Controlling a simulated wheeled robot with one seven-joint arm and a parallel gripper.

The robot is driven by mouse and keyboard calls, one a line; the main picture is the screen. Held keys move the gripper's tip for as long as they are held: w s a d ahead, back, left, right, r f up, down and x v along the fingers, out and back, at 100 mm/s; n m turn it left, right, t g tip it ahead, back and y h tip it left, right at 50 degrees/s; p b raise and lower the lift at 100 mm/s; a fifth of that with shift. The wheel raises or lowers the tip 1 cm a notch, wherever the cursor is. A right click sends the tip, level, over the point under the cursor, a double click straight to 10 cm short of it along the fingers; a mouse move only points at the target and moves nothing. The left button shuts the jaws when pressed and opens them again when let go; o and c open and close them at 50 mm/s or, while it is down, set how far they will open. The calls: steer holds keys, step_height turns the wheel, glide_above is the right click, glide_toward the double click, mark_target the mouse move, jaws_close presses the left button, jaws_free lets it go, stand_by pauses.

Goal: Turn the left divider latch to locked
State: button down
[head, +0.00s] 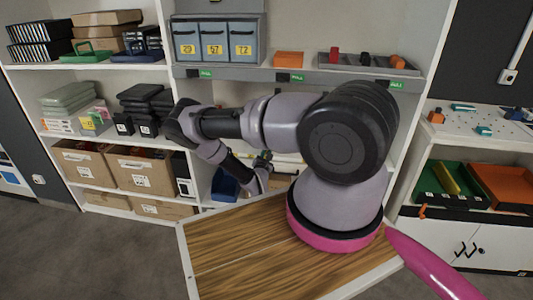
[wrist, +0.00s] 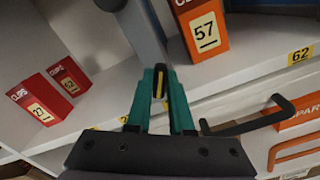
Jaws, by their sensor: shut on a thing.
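In the wrist view, my gripper (wrist: 160,90) has teal fingers shut on a narrow dark piece with a yellow stripe. This piece, which I take to be the left divider latch (wrist: 160,81), sits at the lower front end of an upright grey divider (wrist: 147,38). The fingers hide most of the latch, and I cannot read whether it is at locked. In the head view, my gripper (head: 263,158) is small and partly hidden by my arm, low in the middle shelf bay. I cannot make out the latch there.
In the wrist view, two red clip boxes (wrist: 38,103) stand left of the divider, and an orange box marked 57 (wrist: 203,32) stands close on its right. A dark handle (wrist: 246,121) juts out at lower right. A blue bin (head: 225,185) is below in the head view.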

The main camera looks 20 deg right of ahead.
steer(key=m, duration=1.2)
steer(key=shift+s+d+f, duration=0.1)
steer(key=shift+s+f, duration=0.05)
steer(key=shift+f, duration=0.15)
stand_by(0.3)
steer(key=c, duration=0.8)
jaws_free()
steer(key=v, duration=1.1)
